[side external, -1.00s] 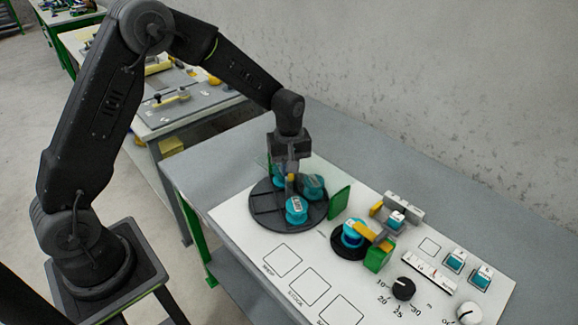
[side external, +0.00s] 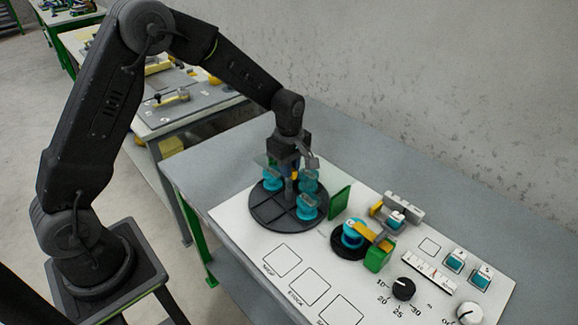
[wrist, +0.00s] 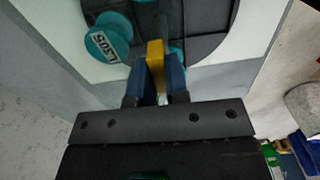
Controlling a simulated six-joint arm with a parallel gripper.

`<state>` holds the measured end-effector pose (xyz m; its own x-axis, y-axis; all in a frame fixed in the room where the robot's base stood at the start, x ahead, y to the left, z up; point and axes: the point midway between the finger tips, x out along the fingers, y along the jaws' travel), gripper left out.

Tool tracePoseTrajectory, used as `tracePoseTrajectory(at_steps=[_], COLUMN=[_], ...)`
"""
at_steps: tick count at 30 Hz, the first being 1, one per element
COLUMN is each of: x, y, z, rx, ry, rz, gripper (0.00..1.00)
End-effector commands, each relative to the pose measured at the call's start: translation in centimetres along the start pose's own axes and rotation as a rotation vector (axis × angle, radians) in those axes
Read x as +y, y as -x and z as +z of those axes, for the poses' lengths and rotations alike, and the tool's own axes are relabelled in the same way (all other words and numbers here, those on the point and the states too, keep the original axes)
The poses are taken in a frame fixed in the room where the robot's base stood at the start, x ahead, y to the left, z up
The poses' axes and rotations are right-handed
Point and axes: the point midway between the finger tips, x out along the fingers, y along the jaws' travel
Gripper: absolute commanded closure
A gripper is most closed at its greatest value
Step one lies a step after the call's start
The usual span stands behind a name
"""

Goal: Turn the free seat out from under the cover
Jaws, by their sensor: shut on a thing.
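A dark round turntable (side external: 262,217), divided into seats, holds three teal spools: one at the back left (side external: 272,181), one at the back right (side external: 309,179) and one at the front right (side external: 308,208). The front-left seat (side external: 272,208) looks empty. My gripper (side external: 293,173) points down over the turntable's middle. In the wrist view its blue fingers (wrist: 156,76) are shut on a yellow grip (wrist: 155,55). A labelled spool (wrist: 106,45) is left of it there; another is partly hidden behind the grip. I cannot clearly make out a cover.
An upright green panel (side external: 340,200) stands close to the turntable's right edge. Further right are a separate teal spool (side external: 352,233) with a yellow arm, a green block (side external: 377,257), a black dial (side external: 403,289) and buttons. Marked squares (side external: 282,260) at the front are bare.

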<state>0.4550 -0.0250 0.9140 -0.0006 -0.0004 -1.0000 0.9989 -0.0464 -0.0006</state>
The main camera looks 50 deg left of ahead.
Motion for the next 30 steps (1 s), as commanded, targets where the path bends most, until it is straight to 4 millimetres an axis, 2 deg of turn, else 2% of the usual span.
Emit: tracePoseTrajectory(at_steps=[22,23,30], x=[0.10,0.10,0.05], y=[0.16,0.16,0.08], z=[-0.03,-0.03,-0.02], rx=[0.001,0.001,0.001], ry=[0.047,0.047,0.046], rz=[0.004,0.004,0.002], gripper=[1.00,0.83,0.60])
